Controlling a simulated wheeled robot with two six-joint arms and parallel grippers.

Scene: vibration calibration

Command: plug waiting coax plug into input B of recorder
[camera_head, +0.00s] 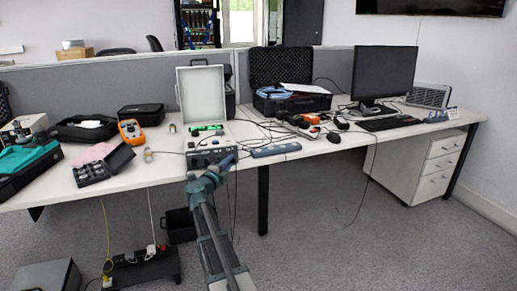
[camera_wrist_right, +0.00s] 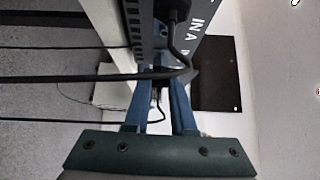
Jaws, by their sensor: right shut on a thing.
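The recorder is a dark blue box (camera_head: 203,157) at the front edge of the table, in front of the open pale case. Its panel with white "IN A" lettering (camera_wrist_right: 199,24) shows close up in the right wrist view, with a black plug and cable (camera_wrist_right: 176,34) at it. My right gripper (camera_head: 222,163) reaches up to the recorder's front. In the right wrist view its two blue fingers (camera_wrist_right: 163,80) are shut on the coax plug, which is mostly hidden between the tips and the dark cable. I cannot tell whether the plug touches input B. My left gripper is not in view.
An open pale case (camera_head: 201,92) stands behind the recorder. A grey-blue power strip (camera_head: 276,150) lies to its right, among loose cables. An orange meter (camera_head: 131,132) and a black box (camera_head: 104,165) are to the left. A dark cable (camera_wrist_right: 75,78) crosses the wrist view.

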